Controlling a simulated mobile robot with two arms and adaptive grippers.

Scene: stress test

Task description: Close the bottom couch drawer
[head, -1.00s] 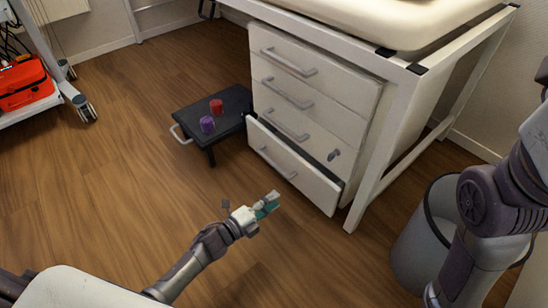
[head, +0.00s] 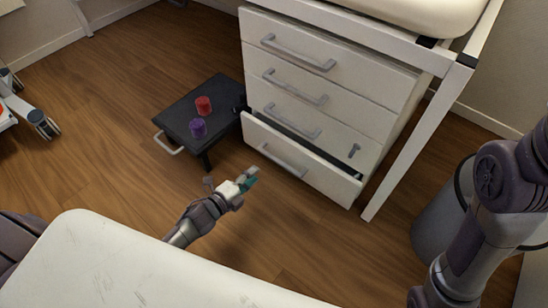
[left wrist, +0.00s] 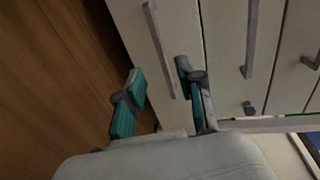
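The white couch cabinet (head: 325,70) has several stacked drawers with grey bar handles. Its bottom drawer (head: 325,178) sticks out a little, with a dark gap along its top edge. My left gripper (head: 249,179) is in front of the drawer's left part, low and close to its handle (head: 282,160) in the head view. In the left wrist view, the teal-padded fingers of the left gripper (left wrist: 160,70) are apart, with a drawer front and handle (left wrist: 161,50) beyond them. Nothing shows between them; contact is unclear. My right arm shows at the right, but its gripper is out of view.
A low black step stool (head: 180,110) left of the cabinet bears a red cup (head: 204,106) and a purple cup (head: 198,128). A grey bin (head: 432,225) stands right of the couch frame's white leg (head: 420,140).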

